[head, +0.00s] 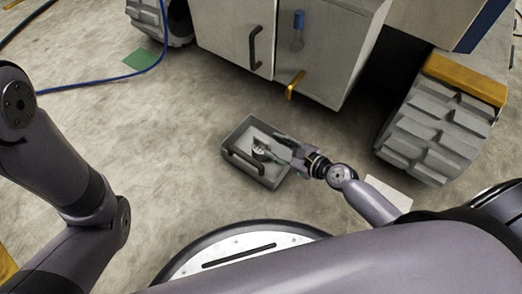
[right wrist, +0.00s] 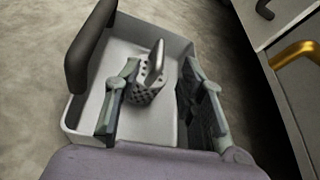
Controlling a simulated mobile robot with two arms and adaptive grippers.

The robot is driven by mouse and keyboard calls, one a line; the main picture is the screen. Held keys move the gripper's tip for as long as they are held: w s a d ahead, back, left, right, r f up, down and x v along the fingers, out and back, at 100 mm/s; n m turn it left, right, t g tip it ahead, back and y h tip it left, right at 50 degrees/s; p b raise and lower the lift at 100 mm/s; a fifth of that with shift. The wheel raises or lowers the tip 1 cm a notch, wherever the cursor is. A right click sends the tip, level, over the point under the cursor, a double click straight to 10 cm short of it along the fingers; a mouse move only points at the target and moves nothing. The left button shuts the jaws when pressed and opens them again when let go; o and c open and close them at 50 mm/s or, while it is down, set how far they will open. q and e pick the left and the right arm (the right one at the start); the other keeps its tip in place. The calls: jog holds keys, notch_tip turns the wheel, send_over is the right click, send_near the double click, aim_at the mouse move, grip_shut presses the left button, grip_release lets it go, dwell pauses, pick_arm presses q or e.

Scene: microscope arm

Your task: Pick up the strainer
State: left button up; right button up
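The strainer (head: 259,149) is a small metal piece lying inside a grey bin (head: 272,181) on the floor. In the right wrist view its perforated cup (right wrist: 147,95) and upright-pointing grey handle show. My right gripper (head: 282,146) reaches over the bin from the right. In the right wrist view it is open (right wrist: 164,98), with the strainer between its fingers in the picture, nearer the left finger. I cannot tell whether that finger touches it. My left arm shows at the left of the head view, but its gripper is not in view.
The bin has a black handle (right wrist: 91,45) on one side. A white cabinet (head: 310,50) with a yellow handle (head: 295,85) stands behind it. A large grey treaded wheel (head: 440,125) stands to the right. Bare floor (head: 150,130) lies left of the bin.

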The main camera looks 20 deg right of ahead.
aim_at(265, 142)
jog(key=shift+x, duration=0.8)
jog(key=b+x, duration=0.3)
jog(key=x, duration=0.2)
jog(key=shift+a, duration=0.15)
grip_shut()
